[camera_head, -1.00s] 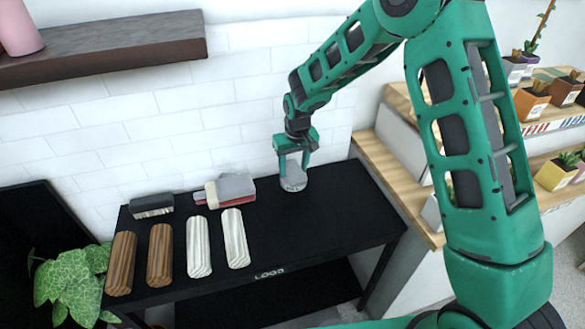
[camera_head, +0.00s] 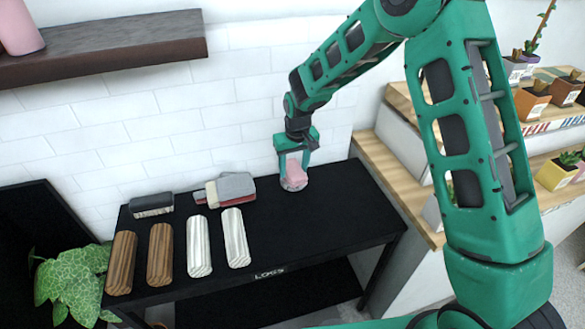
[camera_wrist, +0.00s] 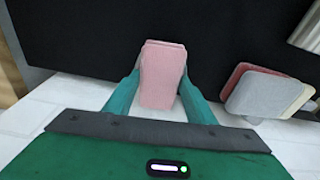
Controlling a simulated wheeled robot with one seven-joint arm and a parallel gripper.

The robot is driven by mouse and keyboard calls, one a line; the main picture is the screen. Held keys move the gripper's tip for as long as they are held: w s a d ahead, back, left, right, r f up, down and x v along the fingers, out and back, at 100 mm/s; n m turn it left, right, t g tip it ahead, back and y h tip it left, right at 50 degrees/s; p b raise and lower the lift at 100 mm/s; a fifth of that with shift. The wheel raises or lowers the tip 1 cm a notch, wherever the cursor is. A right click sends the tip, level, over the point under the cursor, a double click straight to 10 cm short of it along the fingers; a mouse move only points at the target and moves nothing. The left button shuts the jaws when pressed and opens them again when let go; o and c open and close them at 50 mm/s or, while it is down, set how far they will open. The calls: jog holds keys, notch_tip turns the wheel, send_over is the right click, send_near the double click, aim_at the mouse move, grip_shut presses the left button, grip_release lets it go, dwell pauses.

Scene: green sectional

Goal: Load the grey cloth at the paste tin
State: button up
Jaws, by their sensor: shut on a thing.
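My gripper (camera_head: 294,166) is over the back of the black table, shut on a cloth pad (camera_head: 297,172). The pad looks pink now, also in the wrist view (camera_wrist: 162,75), where the green fingers press its two sides. A low, round, pale thing, apparently the paste tin (camera_head: 293,186), shows right under the pad in the head view. The pad hides most of its top, and I cannot tell whether they touch. The tin cannot be made out in the wrist view.
A grey pad (camera_head: 236,185) lies with red and pale pieces left of my gripper. A dark-and-grey brush-like block (camera_head: 151,204) is farther left. Two brown logs (camera_head: 160,254) and two white logs (camera_head: 199,246) lie in front. The table's right part is clear. Wooden plant shelves stand right.

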aim_at(294, 169)
jog(key=shift+w+r, duration=0.1)
jog(key=shift+r, duration=3.3)
